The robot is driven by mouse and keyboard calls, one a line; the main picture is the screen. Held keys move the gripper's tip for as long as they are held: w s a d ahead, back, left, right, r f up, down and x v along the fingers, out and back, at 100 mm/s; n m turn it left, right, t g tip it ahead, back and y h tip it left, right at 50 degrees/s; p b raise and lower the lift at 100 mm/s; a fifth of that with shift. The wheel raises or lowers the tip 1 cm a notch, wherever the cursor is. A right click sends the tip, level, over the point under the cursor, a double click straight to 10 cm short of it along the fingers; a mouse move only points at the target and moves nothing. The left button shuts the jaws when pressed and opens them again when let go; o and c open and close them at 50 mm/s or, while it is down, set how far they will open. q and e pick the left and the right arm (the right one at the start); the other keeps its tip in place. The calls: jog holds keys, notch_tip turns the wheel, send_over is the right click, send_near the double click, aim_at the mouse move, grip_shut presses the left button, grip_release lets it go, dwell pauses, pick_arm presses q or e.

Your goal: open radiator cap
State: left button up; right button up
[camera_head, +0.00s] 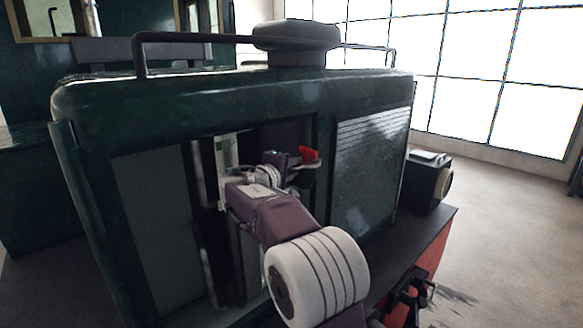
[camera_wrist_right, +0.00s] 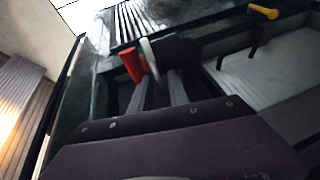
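A red handle or cap (camera_head: 308,153) shows inside the open bay in the tram's dark green front. In the right wrist view the red piece (camera_wrist_right: 132,64) is a short cylinder beside a thin white disc (camera_wrist_right: 149,57). I cannot tell for sure that this is the radiator cap. My right gripper (camera_head: 297,169) reaches into the bay right by the red piece. In the right wrist view its two grey fingers (camera_wrist_right: 161,82) stand apart with a dark gap between them. The red piece is just beyond the left finger; whether they touch is unclear. My left gripper is not in view.
A rounded dark dome (camera_head: 297,38) and a rail sit on top of the green housing (camera_head: 230,100). A louvred panel (camera_head: 366,165) borders the bay on the right. A yellow handle (camera_wrist_right: 262,12) shows in the right wrist view. A lamp (camera_head: 428,180) stands at right.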

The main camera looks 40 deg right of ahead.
jog(key=shift+w+a+f, duration=0.1)
jog(key=shift+a, duration=0.05)
grip_shut()
